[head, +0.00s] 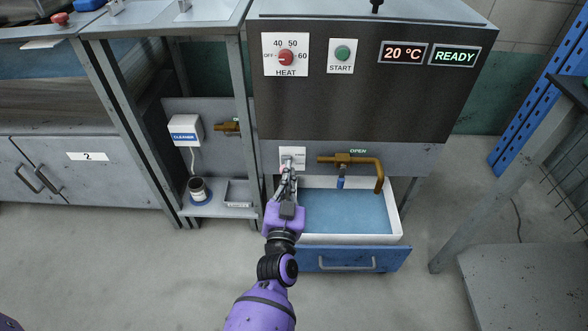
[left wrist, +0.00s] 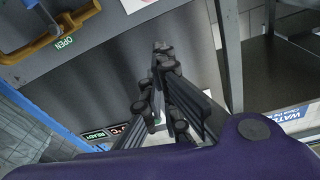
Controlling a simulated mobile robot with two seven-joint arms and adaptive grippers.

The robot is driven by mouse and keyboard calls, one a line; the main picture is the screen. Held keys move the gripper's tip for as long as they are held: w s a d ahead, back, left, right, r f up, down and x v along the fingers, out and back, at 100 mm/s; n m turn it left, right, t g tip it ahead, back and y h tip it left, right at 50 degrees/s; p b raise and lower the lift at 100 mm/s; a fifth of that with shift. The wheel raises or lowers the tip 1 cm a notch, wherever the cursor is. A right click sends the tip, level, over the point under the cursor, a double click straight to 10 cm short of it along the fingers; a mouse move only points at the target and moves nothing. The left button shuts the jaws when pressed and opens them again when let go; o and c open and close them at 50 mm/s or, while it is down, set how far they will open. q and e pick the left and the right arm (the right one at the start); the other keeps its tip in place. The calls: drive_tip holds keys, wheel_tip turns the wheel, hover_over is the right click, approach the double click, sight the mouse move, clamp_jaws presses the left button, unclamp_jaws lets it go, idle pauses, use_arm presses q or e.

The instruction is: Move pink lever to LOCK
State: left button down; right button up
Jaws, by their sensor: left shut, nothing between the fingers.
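A white plate (head: 292,154) with a small grey fitting sits on the machine's lower panel, left of the brass tap. My left gripper (head: 288,174) reaches up to the lower part of this plate, its fingers shut and empty. In the left wrist view the shut fingers (left wrist: 160,50) point toward the panel, and a white plate edge (left wrist: 134,4) shows at the top. The pink lever is not clear in either view; the fingers cover the plate's lower part. I cannot tell whether they touch it. No LOCK label is readable. My right gripper is not in view.
A brass tap (head: 345,160) marked OPEN and its bent spout stand close on the right. Below is a white basin (head: 395,225) of blue water over a blue drawer (head: 395,258). A machine leg (head: 247,120) stands left. Open floor lies in front.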

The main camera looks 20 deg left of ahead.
use_arm(q)
drive_tip(key=w+a+f+b, duration=0.2)
drive_tip(key=w+f+b, duration=0.1)
drive_tip(key=w, duration=0.4)
drive_tip(key=shift+w+a+b, duration=0.2)
drive_tip(key=shift+w+b, duration=0.2)
drive_tip(key=shift+b, duration=0.35)
